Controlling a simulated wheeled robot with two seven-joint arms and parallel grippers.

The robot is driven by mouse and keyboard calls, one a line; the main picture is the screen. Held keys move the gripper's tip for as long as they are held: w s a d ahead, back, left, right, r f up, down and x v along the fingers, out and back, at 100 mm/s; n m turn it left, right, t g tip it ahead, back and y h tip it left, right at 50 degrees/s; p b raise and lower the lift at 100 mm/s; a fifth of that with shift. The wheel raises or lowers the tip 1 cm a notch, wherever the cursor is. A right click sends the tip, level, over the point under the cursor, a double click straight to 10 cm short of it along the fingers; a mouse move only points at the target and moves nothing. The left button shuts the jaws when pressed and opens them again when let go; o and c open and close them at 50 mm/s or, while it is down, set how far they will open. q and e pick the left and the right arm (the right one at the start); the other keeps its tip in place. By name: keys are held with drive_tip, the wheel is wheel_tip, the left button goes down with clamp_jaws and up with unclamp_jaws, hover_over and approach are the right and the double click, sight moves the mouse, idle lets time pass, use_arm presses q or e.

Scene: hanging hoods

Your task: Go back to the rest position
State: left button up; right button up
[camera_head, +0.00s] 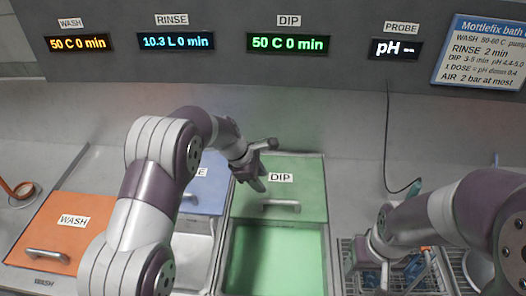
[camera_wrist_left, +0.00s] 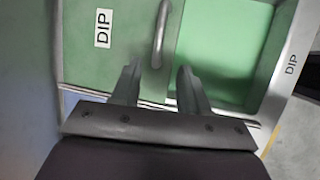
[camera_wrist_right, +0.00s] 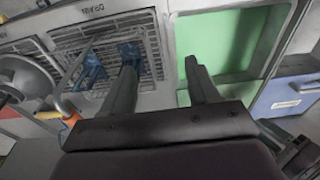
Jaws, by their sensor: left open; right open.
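My left gripper (camera_head: 260,166) is over the green DIP lid (camera_head: 306,188). In the left wrist view its jaws (camera_wrist_left: 160,84) are open and empty, near the lid's bar handle (camera_wrist_left: 161,35); I cannot tell whether they touch it. The DIP tank (camera_head: 275,262) is uncovered at its front half, showing a green inside. My right gripper (camera_head: 366,262) is over the wire rack at the lower right. In the right wrist view its jaws (camera_wrist_right: 162,80) are open and empty, between the rack and the DIP tank.
The orange WASH lid (camera_head: 70,225) is at the left. The blue RINSE lid (camera_head: 207,180) is partly hidden by my left arm. The wire rack (camera_wrist_right: 110,50) holds blue items. A probe cable (camera_head: 388,140) hangs at the right. Displays and a notice (camera_head: 483,50) are on the back wall.

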use_arm(q)
drive_tip(key=s+a+r+m+y, duration=0.1)
drive_tip(key=s+a+m, duration=0.3)
drive_tip(key=s, duration=0.5)
drive_tip(key=s+a+r+m+y, duration=0.1)
drive_tip(key=s+a+m, duration=0.3)
drive_tip(key=s+m, duration=0.4)
drive_tip(key=s+a+r+m+y, duration=0.1)
drive_tip(key=s+a+m, duration=0.3)
drive_tip(key=s, duration=0.5)
drive_tip(key=shift+s+a+r+m+g+y, duration=0.2)
drive_tip(key=shift+s+r+m+g+y, duration=0.2)
drive_tip(key=shift+m+y, duration=0.4)
